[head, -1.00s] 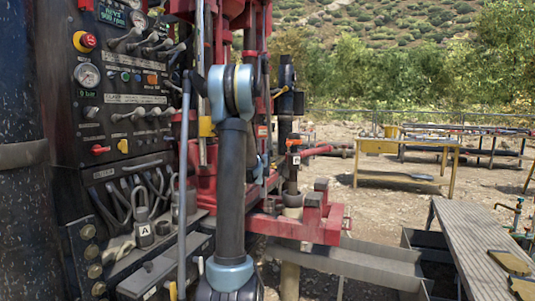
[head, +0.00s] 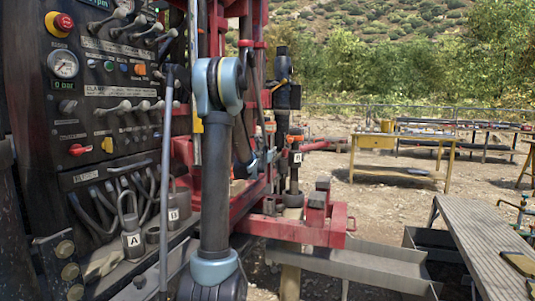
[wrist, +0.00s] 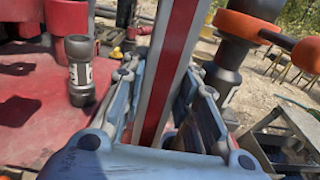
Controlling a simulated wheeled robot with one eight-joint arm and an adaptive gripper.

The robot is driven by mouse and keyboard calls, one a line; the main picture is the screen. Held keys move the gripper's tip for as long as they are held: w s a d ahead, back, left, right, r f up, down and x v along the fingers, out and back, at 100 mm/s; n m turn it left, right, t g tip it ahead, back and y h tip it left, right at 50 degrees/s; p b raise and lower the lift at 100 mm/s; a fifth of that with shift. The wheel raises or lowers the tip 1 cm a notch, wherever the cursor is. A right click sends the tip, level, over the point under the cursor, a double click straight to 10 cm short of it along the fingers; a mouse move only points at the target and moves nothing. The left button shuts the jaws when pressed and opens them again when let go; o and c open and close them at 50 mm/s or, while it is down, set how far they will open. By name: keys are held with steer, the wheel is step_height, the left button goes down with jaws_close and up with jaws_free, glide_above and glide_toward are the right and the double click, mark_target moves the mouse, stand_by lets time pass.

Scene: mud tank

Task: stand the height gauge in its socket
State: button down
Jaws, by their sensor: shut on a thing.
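A long flat bar, grey-edged with a red stripe, stands between my gripper's fingers in the wrist view; I take it for the height gauge (wrist: 178,50). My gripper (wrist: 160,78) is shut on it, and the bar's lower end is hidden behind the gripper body. In the head view my gripper (head: 264,160) is small and partly hidden behind my arm, near the red rig frame. I cannot make out which part is the gauge's socket. Holders marked A (head: 133,243) and B (head: 173,212) sit on the ledge below the control panel.
A black post with an orange handle (wrist: 240,40) stands close right of my fingers. The control panel (head: 110,110) is at left.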

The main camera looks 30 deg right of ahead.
step_height(320, 180, down, 6)
steer(key=shift+f, duration=0.15)
stand_by(1.3)
steer(key=shift+f, duration=0.1)
steer(key=shift+s+f, duration=0.1)
steer(key=shift+f, duration=0.45)
stand_by(0.9)
steer(key=c, duration=1.2)
jaws_free()
steer(key=shift+f, duration=0.1)
glide_toward(269, 167)
steer(key=shift+s+a, duration=0.2)
steer(key=shift+a, duration=0.1)
